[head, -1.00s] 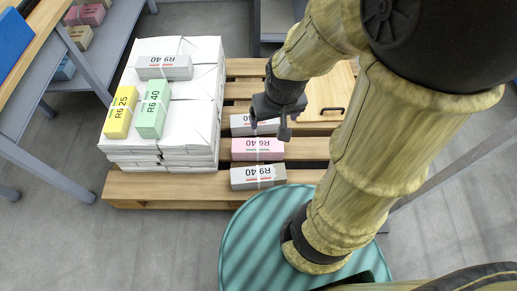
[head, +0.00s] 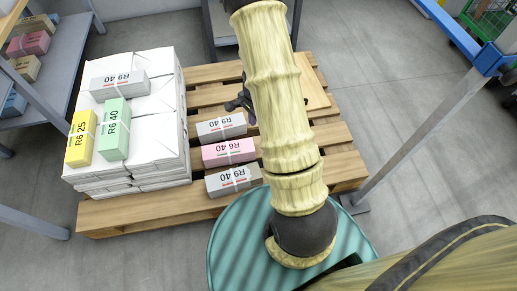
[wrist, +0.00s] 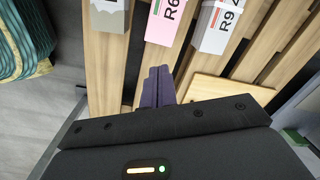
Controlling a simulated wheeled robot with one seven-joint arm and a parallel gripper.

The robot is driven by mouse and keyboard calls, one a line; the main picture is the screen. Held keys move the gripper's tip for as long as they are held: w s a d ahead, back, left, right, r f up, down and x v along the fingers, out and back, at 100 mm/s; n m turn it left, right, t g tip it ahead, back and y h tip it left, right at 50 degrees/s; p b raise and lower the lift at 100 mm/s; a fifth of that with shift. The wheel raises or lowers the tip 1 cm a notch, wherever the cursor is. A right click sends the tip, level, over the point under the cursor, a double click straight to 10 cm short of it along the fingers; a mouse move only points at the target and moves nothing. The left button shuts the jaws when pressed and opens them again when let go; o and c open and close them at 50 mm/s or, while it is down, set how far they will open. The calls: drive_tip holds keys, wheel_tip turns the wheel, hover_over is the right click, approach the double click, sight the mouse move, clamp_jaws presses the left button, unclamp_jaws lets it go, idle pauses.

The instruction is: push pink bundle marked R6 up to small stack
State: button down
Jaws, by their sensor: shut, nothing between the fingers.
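The pink bundle (head: 228,152) lies flat on the wooden pallet between two grey bundles. Its label shows R6 in the wrist view (wrist: 166,18). The white paper stack (head: 150,150) stands to its left on the pallet, across a gap. My gripper (head: 234,104) is in the head view beyond the bundles, partly hidden by my own arm. In the wrist view its dark fingers (wrist: 158,74) are together and empty, pointing toward the near end of the pink bundle, apart from it in the picture. Their height over the pallet is hard to tell.
Grey bundles lie on either side of the pink one, the far one (head: 221,127) and the near one (head: 233,181). A yellow bundle (head: 80,138), a green bundle (head: 114,130) and a grey bundle (head: 118,83) lie on the white stack. A wooden board (head: 315,92) is on the right.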

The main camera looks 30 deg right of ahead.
sight(258, 153)
drive_tip(key=s+d+f+m, duration=0.1)
drive_tip(key=d+f+m, duration=0.4)
drive_tip(key=f, duration=0.7)
drive_tip(key=shift+s+d+m+g+h, duration=0.15)
drive_tip(key=shift+d+m+g+h, duration=0.15)
drive_tip(key=shift+d+m+g, duration=0.1)
wheel_tip(258, 153, down, 10)
drive_tip(key=b, duration=0.7)
drive_tip(key=shift+f, duration=0.15)
drive_tip(key=a, duration=0.1)
drive_tip(key=w+a+b, duration=0.1)
drive_tip(key=a, duration=0.1)
drive_tip(key=shift+a+r, duration=0.25)
drive_tip(key=shift+a, duration=0.25)
